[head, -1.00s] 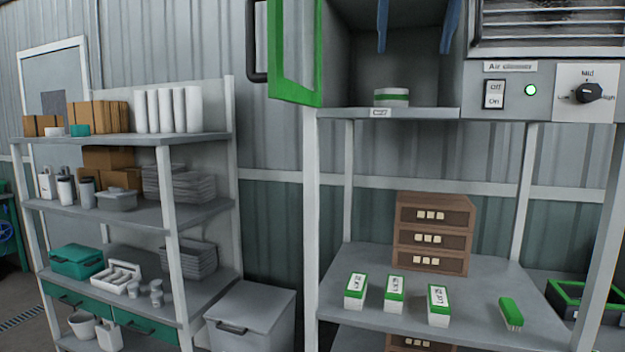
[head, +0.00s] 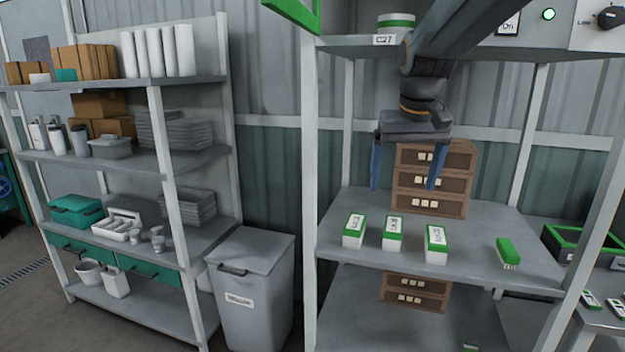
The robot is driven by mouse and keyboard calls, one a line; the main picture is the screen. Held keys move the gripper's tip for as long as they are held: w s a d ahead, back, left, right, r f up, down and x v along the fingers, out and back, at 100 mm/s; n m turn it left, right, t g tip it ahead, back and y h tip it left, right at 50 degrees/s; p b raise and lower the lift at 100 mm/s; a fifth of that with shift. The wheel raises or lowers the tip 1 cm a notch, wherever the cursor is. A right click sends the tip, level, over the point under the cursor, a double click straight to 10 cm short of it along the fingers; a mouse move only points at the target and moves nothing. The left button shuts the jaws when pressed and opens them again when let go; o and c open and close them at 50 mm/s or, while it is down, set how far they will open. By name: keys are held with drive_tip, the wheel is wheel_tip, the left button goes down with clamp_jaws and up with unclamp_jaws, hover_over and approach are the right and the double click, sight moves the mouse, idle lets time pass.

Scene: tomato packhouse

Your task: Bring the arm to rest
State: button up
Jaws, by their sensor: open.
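My gripper (head: 405,188) hangs in front of the right rack, pointing down. Its two blue fingers are spread apart with nothing between them. Behind it stands a brown drawer unit (head: 432,204), partly hidden by the fingers. The fingertips are above the level of the shelf (head: 470,242). My dark arm comes in from the top right and covers part of the upper shelf.
Three white-and-green boxes (head: 394,233) and a green brush (head: 508,252) stand on the shelf below my gripper. A grey lidded bin (head: 252,290) and a loaded rack (head: 165,165) are to the left.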

drive_tip(key=s+f+g+b, duration=0.1)
drive_tip(key=s+f, duration=0.8)
drive_tip(key=f, duration=0.3)
drive_tip(key=s+f+b, duration=0.1)
drive_tip(key=s+f, duration=0.9)
drive_tip(key=f, duration=0.3)
drive_tip(key=shift+s+f+g, duration=0.25)
drive_tip(key=shift+s+g, duration=0.05)
drive_tip(key=shift+g, duration=0.1)
drive_tip(key=shift+s+f, duration=0.25)
drive_tip(key=shift+s, duration=0.1)
drive_tip(key=shift+c, duration=0.3)
